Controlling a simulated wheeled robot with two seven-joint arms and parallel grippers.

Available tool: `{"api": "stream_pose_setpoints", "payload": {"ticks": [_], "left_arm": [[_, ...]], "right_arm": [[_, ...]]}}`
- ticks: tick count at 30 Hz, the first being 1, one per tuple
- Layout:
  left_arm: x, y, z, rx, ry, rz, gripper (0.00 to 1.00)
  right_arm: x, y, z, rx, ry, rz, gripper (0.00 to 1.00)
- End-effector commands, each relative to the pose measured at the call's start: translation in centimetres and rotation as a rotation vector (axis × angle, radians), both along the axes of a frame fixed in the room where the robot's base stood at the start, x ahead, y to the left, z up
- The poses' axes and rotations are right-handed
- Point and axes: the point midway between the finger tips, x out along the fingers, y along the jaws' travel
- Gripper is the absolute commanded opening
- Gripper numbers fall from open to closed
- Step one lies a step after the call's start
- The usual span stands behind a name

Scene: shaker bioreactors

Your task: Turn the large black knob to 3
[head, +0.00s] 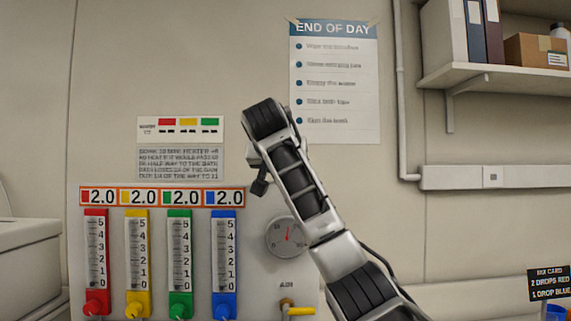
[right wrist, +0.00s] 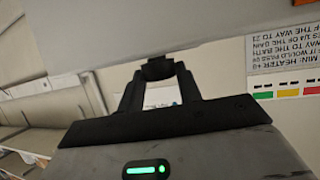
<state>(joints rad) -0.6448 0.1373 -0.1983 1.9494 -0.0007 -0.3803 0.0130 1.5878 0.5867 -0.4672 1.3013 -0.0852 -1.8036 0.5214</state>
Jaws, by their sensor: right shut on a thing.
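The large black knob (right wrist: 157,68) shows in the right wrist view as a dark rounded piece between my fingertips, against a pale panel. My right gripper (right wrist: 158,72) is shut on it, with a finger on each side. In the head view my right arm reaches up from the bottom right and hides the knob; only a small dark part of my right gripper (head: 260,186) shows beside the arm. The knob's scale and pointer are hidden, so I cannot tell its setting. My left gripper is not in view.
Red (head: 96,262), yellow (head: 137,262), green (head: 179,262) and blue (head: 223,262) flow meters stand left of my arm, under 2.0 labels. A round gauge (head: 286,237) and a yellow valve (head: 288,305) are close to the arm. A shelf (head: 490,76) is at upper right.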

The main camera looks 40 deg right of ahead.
Motion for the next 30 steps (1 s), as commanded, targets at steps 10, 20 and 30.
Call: {"api": "stream_pose_setpoints", "payload": {"ticks": [10, 20, 30], "left_arm": [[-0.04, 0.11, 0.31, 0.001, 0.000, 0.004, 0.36], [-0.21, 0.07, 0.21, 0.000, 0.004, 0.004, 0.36], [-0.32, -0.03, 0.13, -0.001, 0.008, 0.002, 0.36]], "right_arm": [[0.28, 0.21, 0.01, 0.001, 0.002, -0.164, 0.12], [0.30, 0.18, -0.03, 0.000, 0.001, -0.206, 0.12], [0.29, 0.16, -0.04, 0.000, 0.002, -0.205, 0.49]]}}
